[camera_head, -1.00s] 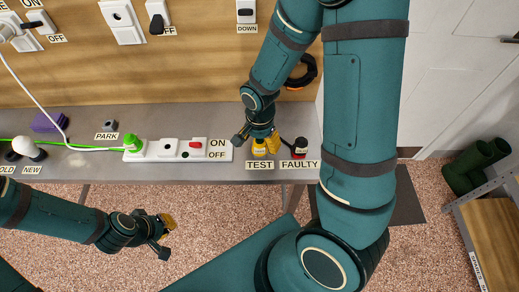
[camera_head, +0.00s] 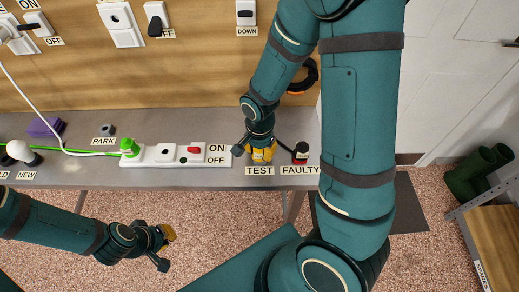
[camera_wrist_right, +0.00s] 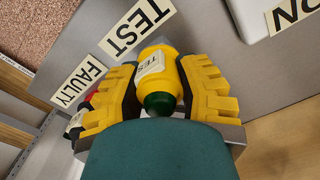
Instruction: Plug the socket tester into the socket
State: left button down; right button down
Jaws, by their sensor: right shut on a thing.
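The socket tester is a yellow body with a dark green end and a TEST tag. In the right wrist view the tester (camera_wrist_right: 158,84) stands between the yellow fingers of my right gripper (camera_wrist_right: 160,88), which is shut on it. In the head view my right gripper (camera_head: 261,152) is at the bench by the TEST label, with the tester mostly hidden between its fingers. The white socket strip (camera_head: 223,161) lies just to its left, with a free outlet (camera_head: 166,153) in its middle. My left gripper (camera_head: 164,248) is empty in front of the bench; its finger opening is unclear.
A green plug (camera_head: 129,148) fills the strip's left end; a red switch (camera_head: 194,150) is near its right end. A dark and red item (camera_head: 301,152) stands by the FAULTY label, close on the right. A white bulb (camera_head: 19,151) and purple block (camera_head: 44,127) are left.

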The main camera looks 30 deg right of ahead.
jog(key=shift+r+p, duration=0.5)
jog(key=shift+r, duration=0.15)
dwell(0.5)
jog(key=shift+r+p, duration=1.05)
jog(key=shift+r, duration=0.3)
